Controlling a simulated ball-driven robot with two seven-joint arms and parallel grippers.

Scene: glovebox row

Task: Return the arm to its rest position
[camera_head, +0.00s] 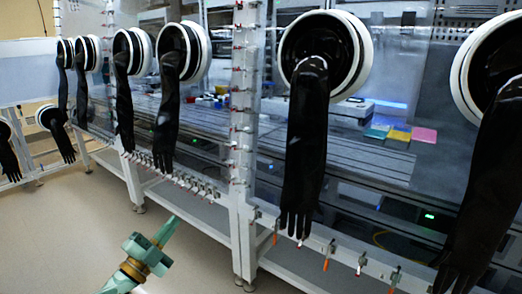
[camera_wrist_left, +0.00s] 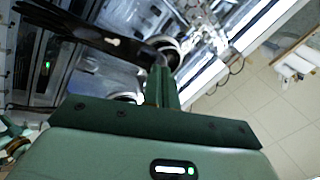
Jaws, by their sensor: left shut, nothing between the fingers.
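My left gripper (camera_head: 167,231) is at the lower left of the head view, over the floor in front of the glovebox row. Its green fingers are together and hold nothing. In the left wrist view its fingers (camera_wrist_left: 162,86) point up the picture toward the glovebox front, with nothing between them. My left arm comes in from the bottom edge of the head view. My right gripper does not show in either view.
The glovebox row has black gloves (camera_head: 308,150) hanging from round white ports (camera_head: 365,45). A white frame post (camera_head: 240,230) and lower rail stand right of my gripper. Coloured trays (camera_head: 424,135) lie behind the glass. Beige floor (camera_head: 60,235) is clear at left.

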